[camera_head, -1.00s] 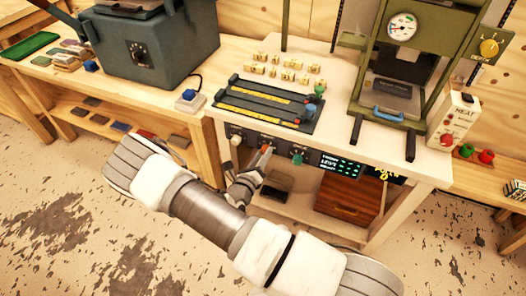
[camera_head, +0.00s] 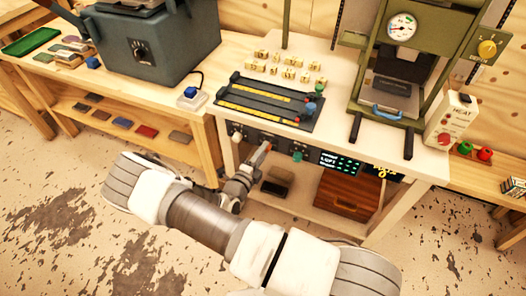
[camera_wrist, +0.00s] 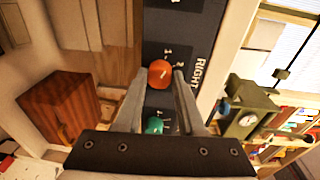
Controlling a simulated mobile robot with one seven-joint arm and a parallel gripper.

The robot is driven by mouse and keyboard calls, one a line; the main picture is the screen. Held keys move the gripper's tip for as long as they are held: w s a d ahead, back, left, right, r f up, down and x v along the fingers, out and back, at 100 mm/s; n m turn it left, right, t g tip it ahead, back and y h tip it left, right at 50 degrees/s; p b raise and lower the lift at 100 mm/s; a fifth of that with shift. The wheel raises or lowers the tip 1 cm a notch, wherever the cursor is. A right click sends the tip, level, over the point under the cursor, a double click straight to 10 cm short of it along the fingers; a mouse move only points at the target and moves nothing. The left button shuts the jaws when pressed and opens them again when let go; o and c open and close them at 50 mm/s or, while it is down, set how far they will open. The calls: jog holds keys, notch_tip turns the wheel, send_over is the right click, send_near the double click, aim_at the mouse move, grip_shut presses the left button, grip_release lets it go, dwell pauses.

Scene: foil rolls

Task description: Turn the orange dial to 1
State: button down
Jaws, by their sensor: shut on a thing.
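The orange dial (camera_wrist: 160,73) sits on a dark panel (camera_wrist: 172,28) with small number marks beside it, seen in the wrist view. My gripper (camera_wrist: 160,76) has a finger on each side of the dial and is shut on it. In the head view the gripper (camera_head: 262,152) reaches the dark panel on the bench front, and the dial is mostly hidden at its tip. The dial's exact setting is too small to read.
A teal dial (camera_wrist: 153,125) is close to the orange one, between my fingers' bases in the wrist view. A white knob (camera_head: 237,135) is left of my gripper. A lit display (camera_head: 341,162) is right. A wooden box (camera_head: 345,195) stands on the shelf below.

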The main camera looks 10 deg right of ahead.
jog(key=shift+f+n, duration=0.1)
jog(key=shift+n, duration=1)
jog(key=c, duration=0.5)
grip_release()
jog(key=p+v, duration=0.1)
jog(key=v, duration=1.6)
jog(key=shift+s+a+f, duration=0.1)
jog(key=shift+a+f, duration=0.05)
jog(key=shift+a, duration=0.1)
